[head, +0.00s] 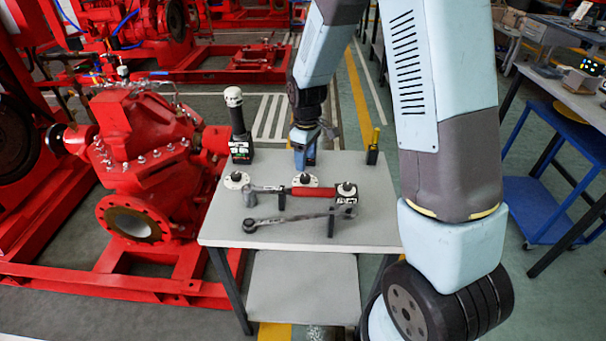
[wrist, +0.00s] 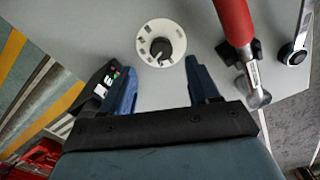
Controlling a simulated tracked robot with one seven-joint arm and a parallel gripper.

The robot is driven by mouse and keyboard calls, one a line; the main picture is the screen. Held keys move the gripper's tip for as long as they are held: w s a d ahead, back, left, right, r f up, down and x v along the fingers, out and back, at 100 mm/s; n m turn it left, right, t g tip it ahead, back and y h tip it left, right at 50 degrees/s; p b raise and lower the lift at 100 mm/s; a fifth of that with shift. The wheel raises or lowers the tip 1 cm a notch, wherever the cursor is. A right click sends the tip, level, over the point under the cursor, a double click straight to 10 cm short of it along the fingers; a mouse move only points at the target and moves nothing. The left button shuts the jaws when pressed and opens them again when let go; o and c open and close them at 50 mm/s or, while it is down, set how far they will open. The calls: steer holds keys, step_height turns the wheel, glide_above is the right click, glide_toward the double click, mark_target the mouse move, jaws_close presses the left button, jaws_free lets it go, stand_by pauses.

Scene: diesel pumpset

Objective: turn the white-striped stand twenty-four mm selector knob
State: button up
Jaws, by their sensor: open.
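The selector knob (wrist: 161,49) is black with a pale stripe and sits on a round white base with dark marks. In the wrist view it lies just beyond my gripper (wrist: 163,82), roughly centred between the two blue fingers. The fingers are spread apart with nothing between them. In the head view the middle of three knobs (head: 305,178) on the grey table appears to be this one. My gripper (head: 306,160) points down just behind it there. I cannot tell the exact gap between fingertips and knob.
Other knobs stand left (head: 236,180) and right (head: 346,189). A black device with a white top (head: 238,130) and a radio (head: 372,152) stand behind.

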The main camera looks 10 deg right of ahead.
mark_target(306, 176)
step_height(306, 176, down, 7)
steer(key=shift+r, duration=0.1)
stand_by(0.3)
steer(key=shift+c, duration=0.2)
steer(key=c, duration=0.9)
steer(key=shift+a, duration=0.2)
steer(key=shift+c, duration=0.4)
steer(key=shift+d, duration=0.15)
steer(key=shift+m, duration=0.5)
steer(key=m, duration=0.5)
steer(key=shift+d+m, duration=0.1)
steer(key=shift+m, duration=0.2)
